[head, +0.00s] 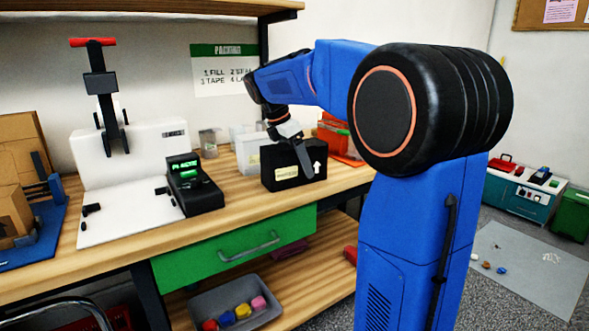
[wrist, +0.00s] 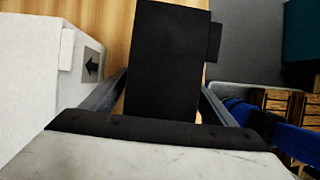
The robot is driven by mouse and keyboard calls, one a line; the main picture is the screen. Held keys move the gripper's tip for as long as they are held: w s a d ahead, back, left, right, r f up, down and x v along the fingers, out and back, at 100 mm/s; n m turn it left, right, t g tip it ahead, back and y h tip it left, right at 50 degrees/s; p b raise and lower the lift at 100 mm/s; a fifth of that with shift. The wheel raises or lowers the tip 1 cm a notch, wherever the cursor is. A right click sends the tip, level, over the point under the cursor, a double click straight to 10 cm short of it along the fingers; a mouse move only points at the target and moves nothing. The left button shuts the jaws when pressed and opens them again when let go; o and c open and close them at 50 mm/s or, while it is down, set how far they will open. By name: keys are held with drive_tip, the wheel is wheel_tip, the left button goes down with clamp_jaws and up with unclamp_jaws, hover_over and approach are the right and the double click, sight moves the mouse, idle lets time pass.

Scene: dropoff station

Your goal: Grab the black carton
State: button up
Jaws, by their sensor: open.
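The black carton (head: 280,174) stands upright on the wooden bench, with a pale label and a white up arrow on its front. My gripper (head: 302,158) points down at it from above, and one finger overlaps the carton's front. In the wrist view the carton's dark top (wrist: 165,55) lies between the two fingers of my gripper (wrist: 162,90), one on each side. The jaws are open around it. Whether either finger touches the carton cannot be told. The far finger is hidden in the head view.
A white carton (wrist: 28,75) stands close to the left finger in the wrist view. An orange bin (head: 333,131) is right of the carton. A dark label device (head: 195,186) stands left on the bench. A grey tote (head: 238,318) sits on the lower shelf.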

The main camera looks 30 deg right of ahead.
drive_tip(key=shift+d+f, duration=0.2)
drive_tip(key=shift+f, duration=0.3)
drive_tip(key=c, duration=1.2)
drive_tip(key=shift+r, duration=0.1)
